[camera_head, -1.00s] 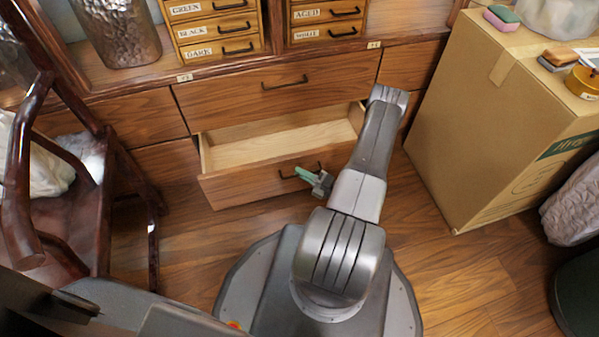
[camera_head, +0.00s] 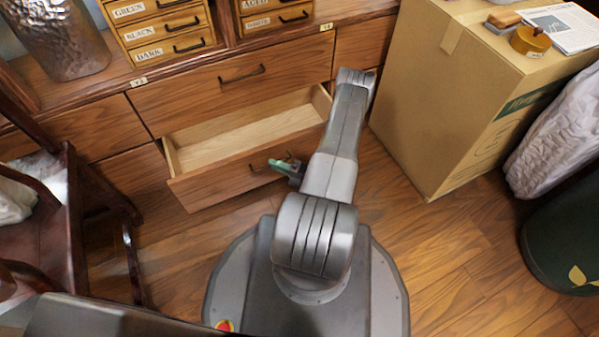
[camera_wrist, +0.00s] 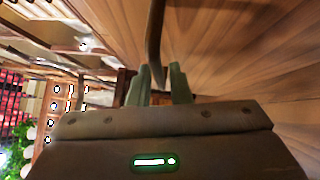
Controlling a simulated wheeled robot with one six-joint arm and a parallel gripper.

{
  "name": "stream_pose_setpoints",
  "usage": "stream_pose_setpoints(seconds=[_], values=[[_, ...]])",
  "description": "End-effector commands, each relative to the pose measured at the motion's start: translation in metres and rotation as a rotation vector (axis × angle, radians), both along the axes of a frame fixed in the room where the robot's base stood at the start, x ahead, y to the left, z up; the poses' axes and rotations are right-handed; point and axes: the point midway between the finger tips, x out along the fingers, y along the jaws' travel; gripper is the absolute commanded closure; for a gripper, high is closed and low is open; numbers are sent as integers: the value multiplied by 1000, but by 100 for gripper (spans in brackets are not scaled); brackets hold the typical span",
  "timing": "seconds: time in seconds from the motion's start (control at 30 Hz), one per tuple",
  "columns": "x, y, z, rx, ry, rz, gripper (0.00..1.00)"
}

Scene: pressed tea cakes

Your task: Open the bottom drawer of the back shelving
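The bottom drawer (camera_head: 240,173) of the wooden back shelving stands pulled out, and its pale inside (camera_head: 240,135) looks empty. Its dark handle (camera_head: 256,168) is on the front face and is partly hidden by my gripper. My gripper (camera_head: 281,166) is at the drawer front, by the right part of the handle. In the wrist view the two green fingers of my gripper (camera_wrist: 160,78) stand apart. A dark curved bar (camera_wrist: 156,45), which looks like the handle, shows between them, with a visible gap beside it.
A closed upper drawer (camera_head: 235,86) sits above. A large cardboard box (camera_head: 425,110) stands to the right, near my arm. A dark wooden chair (camera_head: 75,215) is at the left. A dark green bin (camera_head: 560,240) is at the far right. Floor (camera_head: 450,255) is clear before the box.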

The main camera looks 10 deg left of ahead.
Motion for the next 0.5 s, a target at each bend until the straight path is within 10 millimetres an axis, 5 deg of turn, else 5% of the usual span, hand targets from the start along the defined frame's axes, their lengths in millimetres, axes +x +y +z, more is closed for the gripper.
stream_pose_setpoints(seconds=[0.5], values=[[-16,-70,-8,0,-1,-6,82]])
